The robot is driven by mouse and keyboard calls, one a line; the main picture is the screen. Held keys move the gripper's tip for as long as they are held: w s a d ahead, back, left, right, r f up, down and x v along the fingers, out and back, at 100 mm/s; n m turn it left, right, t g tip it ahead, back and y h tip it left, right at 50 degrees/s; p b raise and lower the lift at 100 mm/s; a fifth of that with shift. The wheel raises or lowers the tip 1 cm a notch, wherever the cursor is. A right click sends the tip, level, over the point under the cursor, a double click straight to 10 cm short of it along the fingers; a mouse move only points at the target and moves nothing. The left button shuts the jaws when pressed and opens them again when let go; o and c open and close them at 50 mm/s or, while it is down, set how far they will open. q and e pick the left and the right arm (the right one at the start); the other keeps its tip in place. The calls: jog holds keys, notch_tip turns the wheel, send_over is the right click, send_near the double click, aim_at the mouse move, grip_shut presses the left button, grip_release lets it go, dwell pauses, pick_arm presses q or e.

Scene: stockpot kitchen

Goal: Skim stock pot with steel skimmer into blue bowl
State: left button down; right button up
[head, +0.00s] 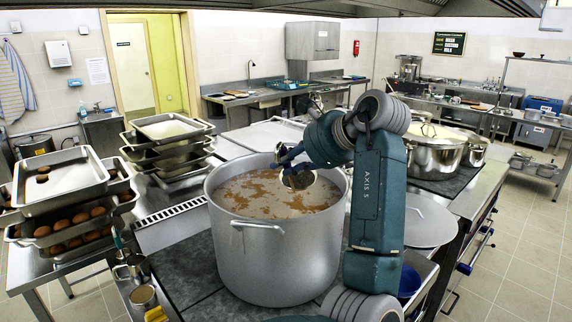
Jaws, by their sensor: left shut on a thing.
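The stock pot (275,255) is a large grey metal pot in the middle of the head view. Its brown liquid (255,195) has orange-tan patches of scum on top. My left gripper (290,160) is over the pot's opening, partly hidden by its own arm. It is shut on the steel skimmer, whose round metal head (298,180) shows low over the liquid; I cannot tell whether it touches the surface. The blue bowl (409,283) shows only in part at the lower right, mostly behind my arm. My right gripper is out of view.
A lidded steel pot (436,150) stands behind to the right, and a round metal lid (430,222) lies right of the stock pot. Trays of brown round items (70,225) and stacked pans (170,140) are at left. Small containers (143,296) stand at the front left.

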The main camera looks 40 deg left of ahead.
pick_arm(q)
jog(key=shift+s+f, duration=0.1)
jog(key=shift+f, duration=0.45)
notch_tip(320, 180, down, 10)
jog(key=b, duration=0.2)
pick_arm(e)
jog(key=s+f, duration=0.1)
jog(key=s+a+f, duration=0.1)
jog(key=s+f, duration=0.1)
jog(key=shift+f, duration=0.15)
pick_arm(q)
jog(key=shift+s+a, duration=0.1)
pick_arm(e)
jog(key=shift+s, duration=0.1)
pick_arm(q)
jog(key=shift+r, duration=0.1)
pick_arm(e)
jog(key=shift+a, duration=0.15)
